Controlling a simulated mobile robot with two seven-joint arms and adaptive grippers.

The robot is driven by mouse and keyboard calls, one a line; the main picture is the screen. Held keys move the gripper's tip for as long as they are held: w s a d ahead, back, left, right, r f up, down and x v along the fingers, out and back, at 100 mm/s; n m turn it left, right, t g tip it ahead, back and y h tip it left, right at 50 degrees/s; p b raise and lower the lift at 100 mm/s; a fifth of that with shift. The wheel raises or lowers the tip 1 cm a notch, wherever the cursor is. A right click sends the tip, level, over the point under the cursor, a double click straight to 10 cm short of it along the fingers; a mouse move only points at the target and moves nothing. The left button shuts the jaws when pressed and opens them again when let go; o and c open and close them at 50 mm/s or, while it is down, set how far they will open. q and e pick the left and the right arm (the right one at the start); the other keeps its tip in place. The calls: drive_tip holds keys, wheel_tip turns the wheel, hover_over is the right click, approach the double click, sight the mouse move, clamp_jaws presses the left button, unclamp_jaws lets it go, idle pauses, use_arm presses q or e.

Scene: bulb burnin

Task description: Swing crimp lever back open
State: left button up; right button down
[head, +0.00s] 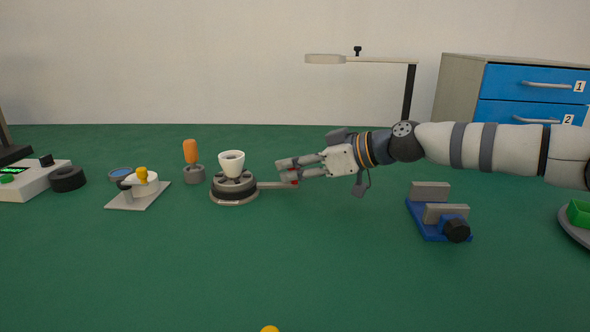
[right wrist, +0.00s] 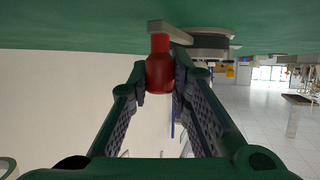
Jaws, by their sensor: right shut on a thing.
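The crimp lever (head: 272,185) is a flat grey bar that sticks out to the right from a round dark base (head: 234,189) on the green table. A white cup-shaped piece (head: 232,163) stands upright on the base. My right gripper (head: 288,172) comes in from the right and is shut on the red knob (right wrist: 160,72) at the lever's outer end. In the right wrist view the knob is between the two finger pads, and the lever bar (right wrist: 168,32) runs from it towards the base (right wrist: 208,46). The fingers hide most of the knob in the head view. My left gripper is not in view.
An orange-handled tool (head: 191,152) stands left of the base, near a plate with a yellow-knobbed fixture (head: 141,184). A blue vise (head: 438,220) stands right, below my right arm. A lamp (head: 362,59) and blue drawers (head: 530,85) are behind.

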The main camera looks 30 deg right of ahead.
drive_tip(key=shift+d, duration=0.1)
idle(0.4)
drive_tip(key=c, duration=1.5)
unclamp_jaws()
drive_tip(key=shift+w, duration=0.15)
drive_tip(key=shift+o, duration=0.2)
drive_tip(key=v, duration=1.2)
drive_tip(key=shift+r, duration=0.1)
